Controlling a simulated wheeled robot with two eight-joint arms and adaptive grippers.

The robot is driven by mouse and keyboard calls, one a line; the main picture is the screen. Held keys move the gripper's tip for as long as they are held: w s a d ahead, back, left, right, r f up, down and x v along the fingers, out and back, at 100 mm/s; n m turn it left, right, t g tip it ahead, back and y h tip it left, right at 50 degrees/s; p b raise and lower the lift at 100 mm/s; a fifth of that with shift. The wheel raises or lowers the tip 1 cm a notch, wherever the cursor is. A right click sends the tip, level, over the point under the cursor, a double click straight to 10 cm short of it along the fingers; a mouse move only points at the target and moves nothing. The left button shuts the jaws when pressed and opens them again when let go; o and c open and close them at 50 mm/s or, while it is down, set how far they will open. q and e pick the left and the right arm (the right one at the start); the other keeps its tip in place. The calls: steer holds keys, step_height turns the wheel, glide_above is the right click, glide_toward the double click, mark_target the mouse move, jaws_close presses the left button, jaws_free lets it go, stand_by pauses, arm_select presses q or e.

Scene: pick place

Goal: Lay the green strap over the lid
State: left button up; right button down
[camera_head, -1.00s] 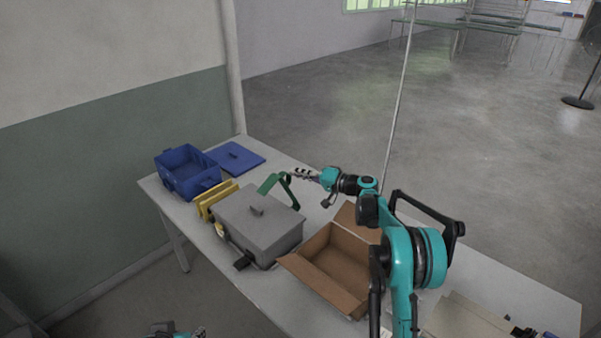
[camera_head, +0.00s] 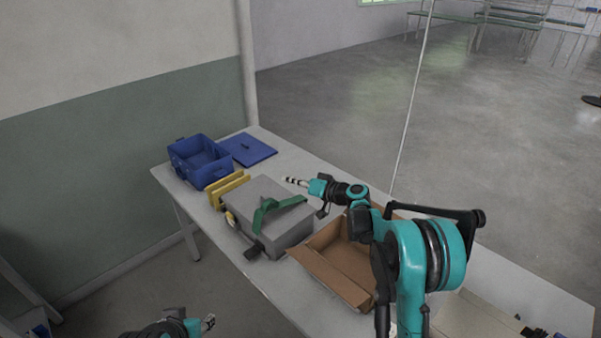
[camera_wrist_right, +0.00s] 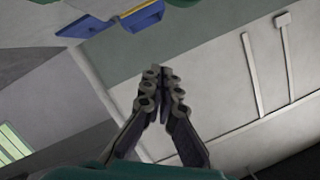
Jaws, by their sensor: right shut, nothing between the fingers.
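The green strap (camera_head: 266,212) lies across the lid of the grey box (camera_head: 286,235) on the table in the head view. It runs from the lid's right edge and bends down over the front side. My right gripper (camera_head: 288,181) is just beyond the box's far right corner, apart from the strap, shut and empty. Its closed fingers also show in the right wrist view (camera_wrist_right: 160,75). My left gripper (camera_head: 209,322) is low at the bottom left of the head view, away from the table; its fingers are too small to read.
An open cardboard box (camera_head: 325,272) stands right of the grey box. A yellow object (camera_head: 228,189), an open blue bin (camera_head: 210,173) and a flat blue lid (camera_head: 250,150) are to its left and behind. Bare table (camera_head: 505,272) lies to the right.

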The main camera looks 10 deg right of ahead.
mark_target(269, 199)
steer(key=s+a+f+n+b, duration=0.1)
steer(key=s+a+f+n+h+b, duration=0.1)
steer(key=a+f, duration=0.1)
steer(key=s+a+f+n, duration=0.1)
steer(key=s+a+f, duration=0.1)
steer(key=shift+a+f+n+t+h+b, duration=0.1)
steer(key=shift+n+t+h+b, duration=0.2)
steer(key=shift+b, duration=0.1)
arm_select(q)
steer(key=shift+f+b, duration=0.5)
steer(key=shift+f, duration=1.55)
arm_select(e)
steer(key=shift+s+a+f+n, duration=0.25)
steer(key=shift+a+f+n, duration=0.1)
steer(key=shift+f, duration=0.1)
steer(key=shift+s+a+f+n, duration=0.25)
steer(key=shift+f+n, duration=0.1)
steer(key=shift+f, duration=0.1)
